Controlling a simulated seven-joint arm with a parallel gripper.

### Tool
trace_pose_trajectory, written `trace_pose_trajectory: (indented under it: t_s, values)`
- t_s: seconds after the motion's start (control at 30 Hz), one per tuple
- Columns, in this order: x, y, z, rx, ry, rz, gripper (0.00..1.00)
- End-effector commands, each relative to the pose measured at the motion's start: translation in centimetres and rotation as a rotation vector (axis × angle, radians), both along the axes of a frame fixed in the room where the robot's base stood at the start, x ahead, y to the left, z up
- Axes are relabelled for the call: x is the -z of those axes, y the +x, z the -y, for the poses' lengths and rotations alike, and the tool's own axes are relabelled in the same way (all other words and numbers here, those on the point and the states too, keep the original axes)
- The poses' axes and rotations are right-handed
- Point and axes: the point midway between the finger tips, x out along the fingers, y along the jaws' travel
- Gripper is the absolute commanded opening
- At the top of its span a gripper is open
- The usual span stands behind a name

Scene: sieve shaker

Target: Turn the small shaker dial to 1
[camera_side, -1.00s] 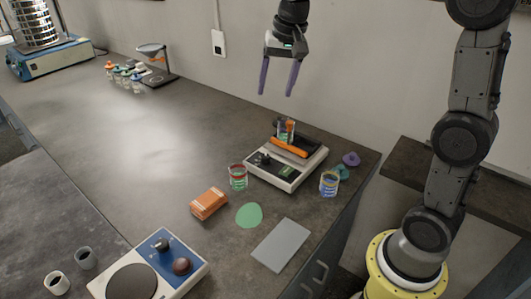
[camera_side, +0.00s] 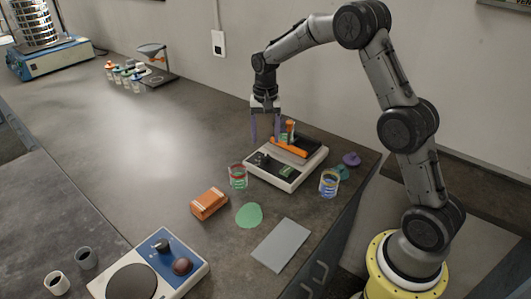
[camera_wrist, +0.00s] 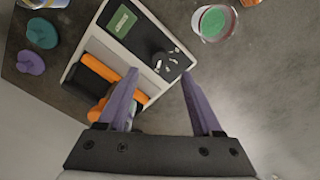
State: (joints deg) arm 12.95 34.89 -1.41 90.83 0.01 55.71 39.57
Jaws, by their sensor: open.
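The small shaker (camera_side: 280,180) is a white box with a dark platform, an orange bar and a green display (camera_wrist: 122,20). Its small dark dial (camera_side: 262,158) sits on the front black panel, and the dial shows in the wrist view (camera_wrist: 166,62) with pale marks around it. The dial's setting is too small to read. My gripper (camera_side: 264,138) is open and empty, fingers pointing down above the dial end of the shaker. In the wrist view, the dial appears between and just beyond the purple fingertips (camera_wrist: 160,73). I see no contact.
A jar with orange contents (camera_side: 290,127) stands on the shaker platform behind the fingers. Glass jars stand at the left (camera_side: 238,177) and right (camera_side: 329,184) of the shaker. Purple and teal lids (camera_side: 351,159) lie at right. An orange box (camera_side: 208,204) lies in front.

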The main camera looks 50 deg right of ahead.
Motion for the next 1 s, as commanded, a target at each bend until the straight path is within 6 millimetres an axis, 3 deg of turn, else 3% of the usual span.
trace_pose_trajectory:
  t_s: [0.2, 0.4, 0.8, 1.0]
  values:
    - [4.1, -0.1, 0.0, 0.000, 0.001, -0.003, 0.67]
    - [6.2, 0.0, 0.0, 0.000, 0.000, -0.001, 0.67]
    - [6.8, 0.0, 0.0, 0.000, 0.000, 0.000, 0.67]
    - [6.8, 0.0, 0.0, 0.000, 0.000, 0.000, 0.31]
